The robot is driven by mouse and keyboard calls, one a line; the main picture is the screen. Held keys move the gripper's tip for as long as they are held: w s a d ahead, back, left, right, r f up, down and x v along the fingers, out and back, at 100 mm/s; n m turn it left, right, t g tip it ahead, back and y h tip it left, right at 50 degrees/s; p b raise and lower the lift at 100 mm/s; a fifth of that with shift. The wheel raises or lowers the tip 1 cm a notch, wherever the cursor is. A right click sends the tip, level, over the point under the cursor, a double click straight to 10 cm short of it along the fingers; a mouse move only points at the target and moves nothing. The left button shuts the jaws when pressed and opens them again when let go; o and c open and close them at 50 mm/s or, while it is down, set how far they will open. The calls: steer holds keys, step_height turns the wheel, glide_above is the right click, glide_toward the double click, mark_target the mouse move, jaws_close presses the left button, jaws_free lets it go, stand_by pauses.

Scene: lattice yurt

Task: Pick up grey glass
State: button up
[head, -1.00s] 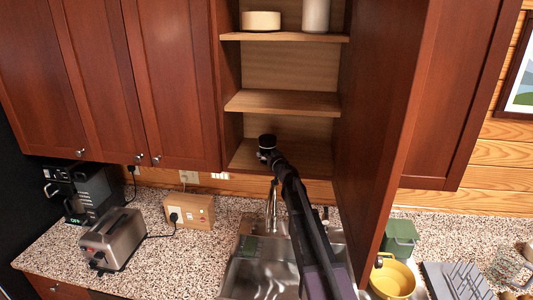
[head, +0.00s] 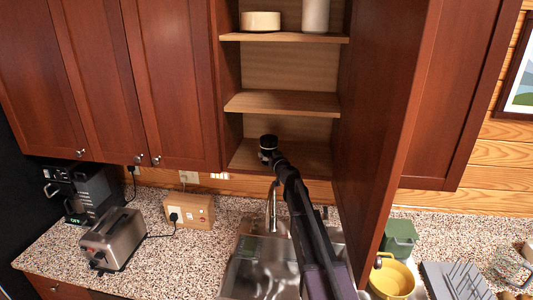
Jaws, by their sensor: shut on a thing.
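My arm reaches up from the bottom of the head view into the open middle cabinet. Its dark wrist end (head: 268,150) is in front of the lowest cabinet board. The gripper's fingers are hidden behind the wrist, so whatever is between them does not show. I cannot make out a grey glass inside the cabinet. A clear, greyish glass mug (head: 511,268) with a handle stands on the counter at the far right, well apart from my arm. I cannot tell whether it is the glass meant.
The cabinet's open door (head: 385,130) stands close to the right of my arm. The middle shelf (head: 285,102) is empty; a cream bowl (head: 260,21) and a white cylinder (head: 315,15) stand above. Below are the sink (head: 250,275), toaster (head: 112,240) and yellow pot (head: 393,280).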

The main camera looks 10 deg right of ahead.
steer(key=v, duration=1.6)
steer(key=shift+s, duration=0.25)
